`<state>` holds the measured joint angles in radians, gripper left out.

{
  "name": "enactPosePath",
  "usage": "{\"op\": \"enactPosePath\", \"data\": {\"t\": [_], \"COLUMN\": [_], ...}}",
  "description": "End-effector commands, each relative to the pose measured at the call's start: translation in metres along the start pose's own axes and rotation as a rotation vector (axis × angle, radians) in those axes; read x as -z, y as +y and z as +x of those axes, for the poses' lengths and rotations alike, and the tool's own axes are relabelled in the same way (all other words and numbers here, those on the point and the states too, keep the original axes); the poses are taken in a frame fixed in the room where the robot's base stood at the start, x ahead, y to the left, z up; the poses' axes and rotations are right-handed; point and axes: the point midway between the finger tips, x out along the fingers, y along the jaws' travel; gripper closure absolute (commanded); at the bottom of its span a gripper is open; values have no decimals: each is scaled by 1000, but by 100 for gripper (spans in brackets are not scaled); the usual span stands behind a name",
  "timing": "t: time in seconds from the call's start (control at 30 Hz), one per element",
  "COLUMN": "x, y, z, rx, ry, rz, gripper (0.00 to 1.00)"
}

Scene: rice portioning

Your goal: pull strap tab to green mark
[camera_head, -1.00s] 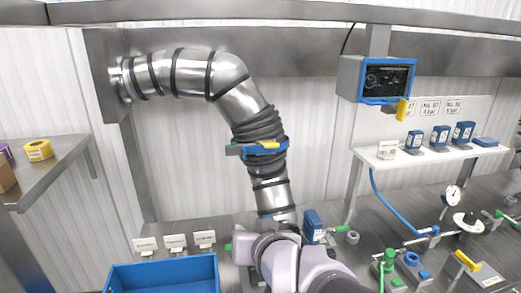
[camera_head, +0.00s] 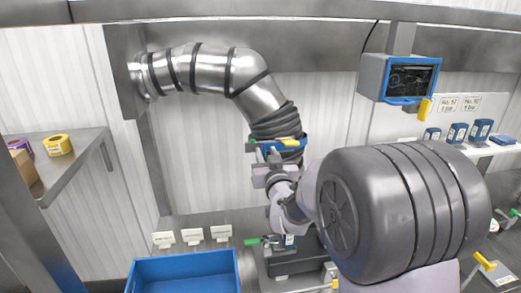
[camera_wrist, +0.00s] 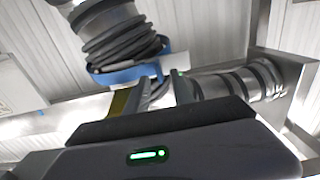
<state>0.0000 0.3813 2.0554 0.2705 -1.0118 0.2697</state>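A blue strap (camera_head: 300,148) wraps the lower end of the dark ribbed hose sleeve (camera_head: 276,122) on the steel duct. Its yellow tab (camera_head: 289,142) lies on the strap's front, right of my gripper. A small green mark (camera_head: 251,146) shows at the strap's left end. My gripper (camera_head: 266,156) points up just below and in front of the strap's left part. In the wrist view my gripper (camera_wrist: 155,92) has its fingers apart, close to the blue strap (camera_wrist: 130,74). Its fingers partly cover the strap there. I see nothing clearly held, and contact with the strap cannot be told.
My large arm link covers the right middle of the head view. A blue bin (camera_head: 185,262) stands below on the bench, with white label cards (camera_head: 193,236) behind it.

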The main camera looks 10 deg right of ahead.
Motion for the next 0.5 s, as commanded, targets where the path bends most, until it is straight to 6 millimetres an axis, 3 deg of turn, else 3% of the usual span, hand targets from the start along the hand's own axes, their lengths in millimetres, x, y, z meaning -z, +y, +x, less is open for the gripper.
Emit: {"op": "enactPosePath", "data": {"t": [0.17,0.43,0.5], "x": [0,0,0], "y": [0,0,0], "z": [18,20,20], "rx": [0,0,0], "ry": [0,0,0], "rz": [0,0,0], "gripper": [71,71,83]}}
